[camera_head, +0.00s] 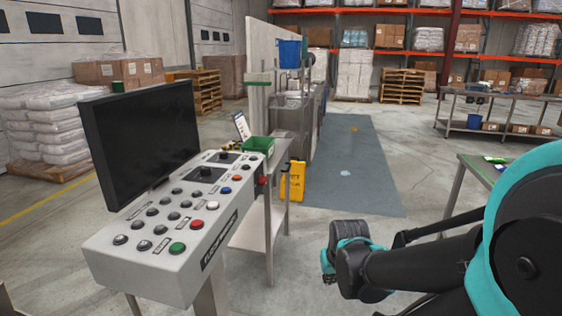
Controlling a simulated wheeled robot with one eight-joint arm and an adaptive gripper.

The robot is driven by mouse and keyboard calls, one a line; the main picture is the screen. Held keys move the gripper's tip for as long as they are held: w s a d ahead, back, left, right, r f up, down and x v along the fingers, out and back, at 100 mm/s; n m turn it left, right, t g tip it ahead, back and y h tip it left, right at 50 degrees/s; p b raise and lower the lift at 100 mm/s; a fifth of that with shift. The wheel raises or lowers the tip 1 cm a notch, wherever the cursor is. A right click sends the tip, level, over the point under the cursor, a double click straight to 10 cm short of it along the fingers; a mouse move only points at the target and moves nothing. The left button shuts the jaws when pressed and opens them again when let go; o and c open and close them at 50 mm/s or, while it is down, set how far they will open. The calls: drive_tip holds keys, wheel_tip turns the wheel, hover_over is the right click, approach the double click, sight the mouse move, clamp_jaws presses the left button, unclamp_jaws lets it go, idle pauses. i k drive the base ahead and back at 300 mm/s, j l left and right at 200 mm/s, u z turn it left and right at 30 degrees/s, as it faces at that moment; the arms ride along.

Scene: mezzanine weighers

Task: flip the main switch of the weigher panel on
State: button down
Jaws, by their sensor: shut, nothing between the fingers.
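The weigher panel (150,264) is a sloped light-grey console at the left, with rows of dark, green, red, white and blue buttons. Two black plates with dark knobs, a nearer one (205,173) and a farther one (224,157), sit near its far end. A red knob (262,181) sticks out at its far right side. The labels are too small to read, so I cannot tell which control is the main switch or its position. My arm is folded at the lower right, apart from the panel. My gripper is not visible.
A dark monitor (145,140) stands on the panel's left side. Behind the panel are a bench with a green bin (258,149) and a yellow floor sign (292,182). A green-topped table (478,171) stands at right. Floor between panel and arm is clear.

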sight(262, 181)
drive_tip(key=i+l, duration=0.7)
drive_tip(key=i+j+u, duration=0.05)
